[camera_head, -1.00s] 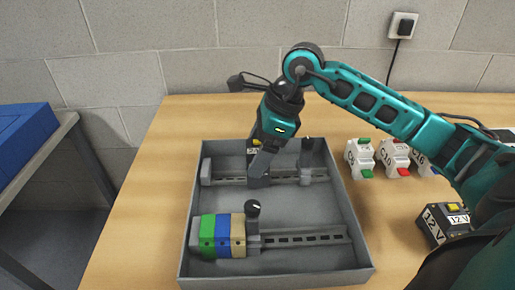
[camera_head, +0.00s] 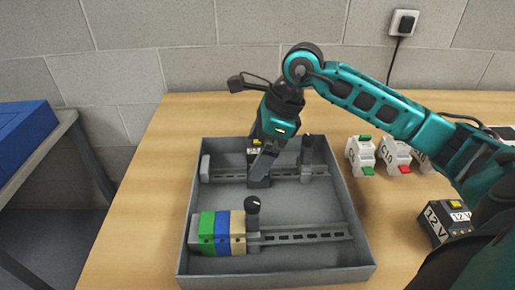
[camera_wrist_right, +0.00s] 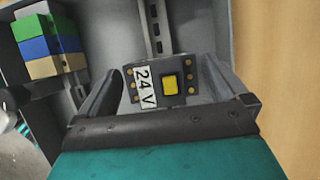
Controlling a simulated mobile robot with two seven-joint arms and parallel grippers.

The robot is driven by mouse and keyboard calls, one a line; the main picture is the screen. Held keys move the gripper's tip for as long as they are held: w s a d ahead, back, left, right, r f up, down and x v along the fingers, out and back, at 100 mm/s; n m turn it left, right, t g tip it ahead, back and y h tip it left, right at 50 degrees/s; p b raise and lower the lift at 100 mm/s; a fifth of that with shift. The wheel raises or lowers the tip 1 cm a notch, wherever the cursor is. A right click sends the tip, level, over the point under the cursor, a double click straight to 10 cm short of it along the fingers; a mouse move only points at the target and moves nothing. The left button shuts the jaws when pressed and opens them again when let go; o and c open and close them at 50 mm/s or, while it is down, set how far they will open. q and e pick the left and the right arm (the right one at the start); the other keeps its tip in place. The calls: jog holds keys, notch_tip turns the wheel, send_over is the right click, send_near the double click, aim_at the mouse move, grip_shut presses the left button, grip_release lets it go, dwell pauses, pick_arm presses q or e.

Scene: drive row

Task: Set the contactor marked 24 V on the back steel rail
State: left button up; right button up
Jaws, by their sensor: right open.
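The contactor marked 24 V (camera_wrist_right: 145,88) is a dark block with a yellow button. In the head view the contactor (camera_head: 257,181) stands on the back steel rail (camera_head: 228,175) inside the grey tray, partly hidden by my gripper. My right gripper (camera_head: 272,168) is open above and around it. In the right wrist view the fingers (camera_wrist_right: 165,90) stand on either side of the contactor, with a gap at each side. The rail (camera_wrist_right: 152,30) runs out from under it. Whether its foot is fully seated is hidden. My left gripper is out of view.
The grey tray (camera_head: 364,262) also holds a front rail (camera_head: 300,237) with green, blue (camera_head: 222,233) and tan blocks. Dark knobbed stops stand on both rails. White breakers (camera_head: 361,155) and a 12 V contactor (camera_head: 446,222) stand on the table to the right.

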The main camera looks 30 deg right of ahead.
jog(key=p+v, duration=0.1)
jog(key=v, duration=1.2)
jog(key=shift+w, duration=0.1)
